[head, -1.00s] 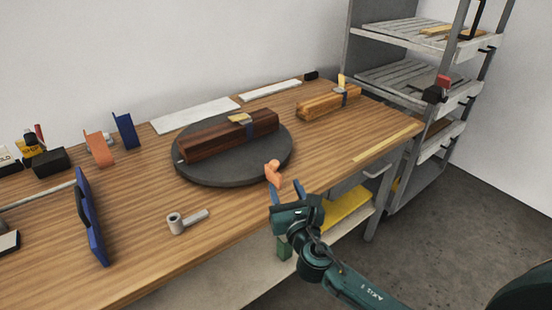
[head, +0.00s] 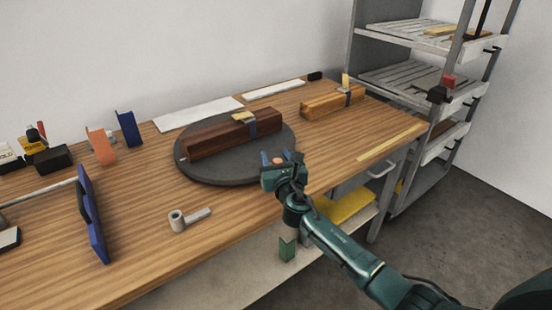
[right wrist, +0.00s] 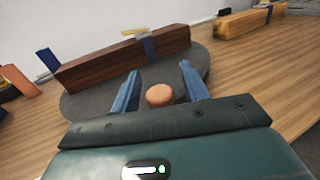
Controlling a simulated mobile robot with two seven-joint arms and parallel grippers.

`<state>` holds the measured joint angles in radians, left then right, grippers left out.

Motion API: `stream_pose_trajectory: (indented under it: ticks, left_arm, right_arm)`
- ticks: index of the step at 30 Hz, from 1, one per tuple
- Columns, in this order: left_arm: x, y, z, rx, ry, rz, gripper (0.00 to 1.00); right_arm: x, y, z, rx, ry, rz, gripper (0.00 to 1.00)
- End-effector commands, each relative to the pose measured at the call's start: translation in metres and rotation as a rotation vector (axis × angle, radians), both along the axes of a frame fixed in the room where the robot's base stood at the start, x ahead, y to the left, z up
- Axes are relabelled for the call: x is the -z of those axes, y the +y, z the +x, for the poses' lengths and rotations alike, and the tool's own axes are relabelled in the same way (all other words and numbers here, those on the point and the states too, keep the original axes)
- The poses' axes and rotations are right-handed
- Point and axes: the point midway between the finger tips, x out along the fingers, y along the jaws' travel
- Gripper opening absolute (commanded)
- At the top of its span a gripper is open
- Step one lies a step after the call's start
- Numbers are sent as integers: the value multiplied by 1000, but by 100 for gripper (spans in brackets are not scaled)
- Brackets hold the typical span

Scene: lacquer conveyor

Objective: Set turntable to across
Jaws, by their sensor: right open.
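The turntable (head: 222,175) is a dark grey round disc on the wooden workbench. A long dark red-brown block (head: 212,139) with a blue-grey strap and a yellowish piece on top lies across it, running from lower left to upper right. An orange rounded knob (head: 278,160) is at the disc's near right edge; it shows between the fingers in the right wrist view (right wrist: 159,95). My right gripper (head: 283,157) is open, its two blue fingers on either side of the knob; I cannot tell whether they touch it. My left gripper is not in view.
A lighter wooden block (head: 333,99) with a strap lies right of the turntable. A grey tool (head: 188,219) and a blue upright board (head: 92,215) are at the front left. A grey shelf rack (head: 400,85) stands on the right.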

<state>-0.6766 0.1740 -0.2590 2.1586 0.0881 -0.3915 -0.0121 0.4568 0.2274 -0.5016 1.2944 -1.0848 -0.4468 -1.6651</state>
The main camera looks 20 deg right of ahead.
Motion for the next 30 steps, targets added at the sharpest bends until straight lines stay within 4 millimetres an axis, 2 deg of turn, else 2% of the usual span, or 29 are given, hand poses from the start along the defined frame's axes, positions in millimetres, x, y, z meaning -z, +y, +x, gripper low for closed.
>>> stream_pose_trajectory:
  ticks: [3,20,30]
  left_arm:
    - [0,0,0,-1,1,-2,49]
    - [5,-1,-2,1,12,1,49]
    - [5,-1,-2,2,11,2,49]
  right_arm:
    - [0,0,0,0,-1,0,45]
    - [0,0,0,0,-1,0,0]
    - [0,-1,0,-3,0,-1,0]
